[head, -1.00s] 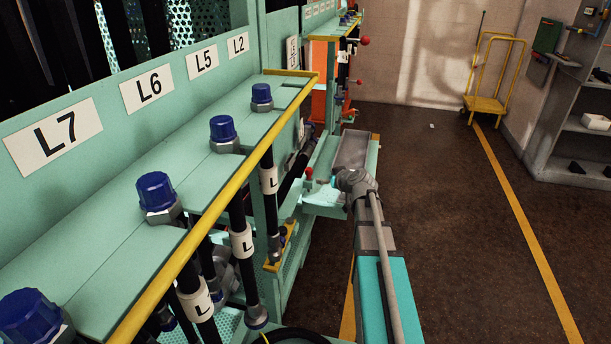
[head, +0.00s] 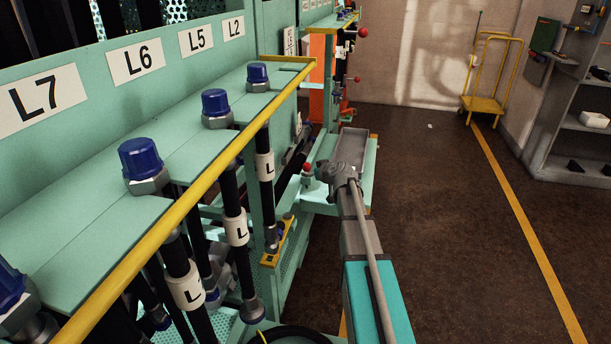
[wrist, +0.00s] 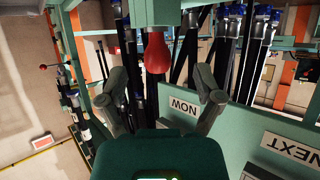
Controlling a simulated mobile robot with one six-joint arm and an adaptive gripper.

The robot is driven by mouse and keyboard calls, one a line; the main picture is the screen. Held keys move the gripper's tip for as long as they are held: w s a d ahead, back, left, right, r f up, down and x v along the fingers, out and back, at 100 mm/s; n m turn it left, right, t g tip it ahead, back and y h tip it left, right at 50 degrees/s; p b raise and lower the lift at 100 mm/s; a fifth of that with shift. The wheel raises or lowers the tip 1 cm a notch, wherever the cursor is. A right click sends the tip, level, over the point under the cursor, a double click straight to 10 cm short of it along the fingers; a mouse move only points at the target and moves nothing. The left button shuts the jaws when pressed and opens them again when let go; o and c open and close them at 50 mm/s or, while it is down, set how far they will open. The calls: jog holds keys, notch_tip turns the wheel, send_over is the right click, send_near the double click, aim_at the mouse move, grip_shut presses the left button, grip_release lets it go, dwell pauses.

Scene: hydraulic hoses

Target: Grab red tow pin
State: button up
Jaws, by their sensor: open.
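The red tow pin's rounded red head (head: 308,167) stands upright on the green ledge beside the grey tray in the head view. In the wrist view the red head (wrist: 157,52) is large, just beyond the fingers and roughly centred between them. My gripper (head: 322,173) is just right of the pin in the head view. In the wrist view my gripper (wrist: 158,80) has its two fingers spread apart, with nothing held between them. I cannot tell exactly how far the fingertips are from the pin. The pin's lower part is hidden.
A grey tray (head: 352,146) lies on the green ledge behind my gripper. Black hoses with L labels (head: 236,229) hang under the yellow-edged rack at left. Other red knobs (head: 363,32) stick out farther back. The dark floor (head: 450,220) at right is clear.

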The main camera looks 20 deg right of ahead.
aim_at(309, 171)
jog(key=shift+w, duration=0.15)
jog(key=b+x, duration=0.2)
jog(key=x, duration=0.2)
jog(key=shift+w+d+f, duration=0.1)
jog(key=shift+d+f, duration=0.1)
jog(key=shift+f, duration=0.05)
jog(key=shift+w+a+f, duration=0.1)
jog(key=shift+w+a, duration=0.05)
jog(key=shift+w, duration=0.25)
jog(key=shift+c, duration=0.2)
grip_shut()
dwell(0.4)
jog(key=shift+r, duration=0.2)
notch_tip(309, 171, up, 7)
jog(key=p, duration=0.7)
jog(key=s+d, duration=0.3)
jog(key=s, duration=1.4)
jog(key=shift+s+d+f, duration=0.2)
jog(key=shift+s, duration=0.15)
